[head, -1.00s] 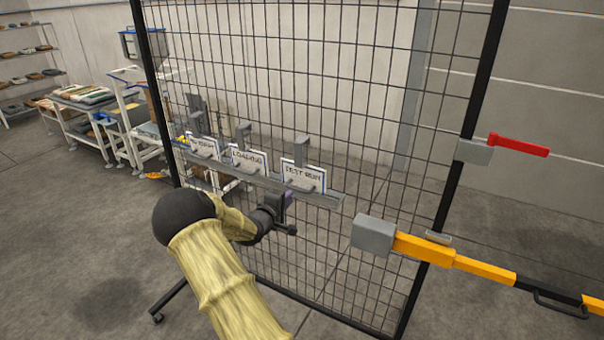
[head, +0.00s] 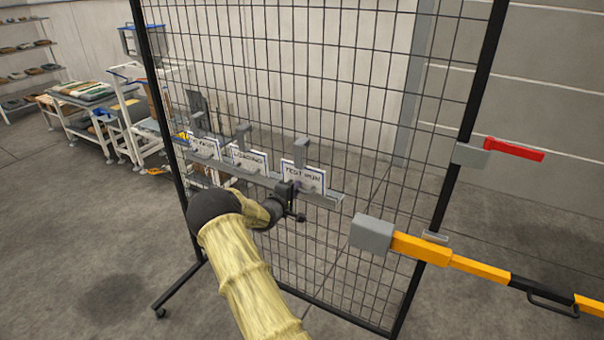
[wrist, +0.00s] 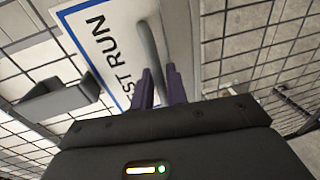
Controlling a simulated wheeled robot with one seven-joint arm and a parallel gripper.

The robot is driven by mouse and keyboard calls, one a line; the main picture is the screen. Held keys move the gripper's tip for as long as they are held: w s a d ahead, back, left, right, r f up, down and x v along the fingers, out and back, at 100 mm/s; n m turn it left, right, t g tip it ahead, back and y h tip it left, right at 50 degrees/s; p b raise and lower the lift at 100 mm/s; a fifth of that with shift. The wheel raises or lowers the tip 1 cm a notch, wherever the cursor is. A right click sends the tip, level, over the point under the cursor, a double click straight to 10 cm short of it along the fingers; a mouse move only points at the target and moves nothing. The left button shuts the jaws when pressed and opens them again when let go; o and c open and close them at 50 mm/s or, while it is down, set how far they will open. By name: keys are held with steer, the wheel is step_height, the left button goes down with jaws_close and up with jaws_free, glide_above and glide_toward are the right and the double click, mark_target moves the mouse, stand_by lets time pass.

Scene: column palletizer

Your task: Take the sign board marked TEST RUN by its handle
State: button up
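The TEST RUN sign board (head: 302,169) is white with a blue border and stands at the right end of a grey rail on the mesh panel. In the wrist view the board (wrist: 100,40) fills the upper left, its text turned sideways. Its grey bar handle (wrist: 150,48) runs down toward my fingers. My gripper (head: 294,187) is right in front of the board. In the wrist view its dark purple fingers (wrist: 161,86) are apart, one on each side of the handle's lower part. Contact with the handle cannot be made out.
The LOADING board (head: 248,159) and another board (head: 205,147) stand to the left on the same rail (head: 325,197). A grey block with a yellow-black bar (head: 425,249) juts out at the right, below a red lever (head: 515,149).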

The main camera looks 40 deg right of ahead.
mark_target(295, 163)
steer(key=shift+d, duration=0.2)
stand_by(0.4)
jaws_close()
step_height(295, 163, up, 10)
steer(key=shift+r+b, duration=0.1)
steer(key=shift+b, duration=1.1)
steer(key=shift+w+a, duration=0.15)
